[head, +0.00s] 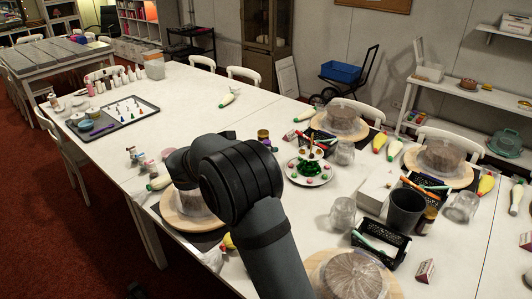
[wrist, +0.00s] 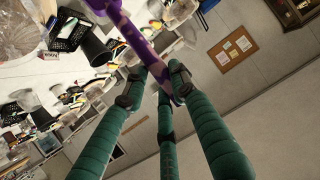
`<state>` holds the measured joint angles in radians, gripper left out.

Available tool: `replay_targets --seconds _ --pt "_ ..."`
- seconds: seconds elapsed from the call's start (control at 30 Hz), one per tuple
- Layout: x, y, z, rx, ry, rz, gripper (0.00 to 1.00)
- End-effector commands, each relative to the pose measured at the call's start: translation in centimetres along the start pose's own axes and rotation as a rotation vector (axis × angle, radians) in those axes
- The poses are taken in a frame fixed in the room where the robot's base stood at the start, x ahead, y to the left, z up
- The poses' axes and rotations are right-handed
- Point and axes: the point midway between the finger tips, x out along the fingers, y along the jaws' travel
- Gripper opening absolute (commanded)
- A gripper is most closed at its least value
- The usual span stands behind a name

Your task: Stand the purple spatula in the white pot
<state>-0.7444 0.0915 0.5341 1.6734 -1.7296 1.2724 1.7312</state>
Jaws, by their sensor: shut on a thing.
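My gripper (wrist: 158,82) shows in the wrist view with its green fingers closed around a purple spatula (wrist: 142,40). The spatula is held off the table and runs from the top edge of the wrist view down between the fingertips; its upper end is cut off by the frame. In the head view my arm covers the middle of the table, and I cannot make out the spatula in the gripper there. I cannot pick out the white pot with certainty in either view; it may be hidden behind my arm.
The long white table is crowded on the right with cake turntables (head: 440,166), a dark grey bin (head: 405,211), black baskets (head: 380,242), glass jars (head: 342,214) and piping bags. A dark tray (head: 145,107) with small pieces lies at the left. The table's far middle is fairly clear.

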Motion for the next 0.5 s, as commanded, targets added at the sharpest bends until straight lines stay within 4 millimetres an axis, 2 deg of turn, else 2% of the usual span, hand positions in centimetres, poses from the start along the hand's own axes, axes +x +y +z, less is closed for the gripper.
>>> replay_targets --seconds 0.5 --pt "1.9 0.0 4.3 -0.003 -0.001 0.0 0.0"
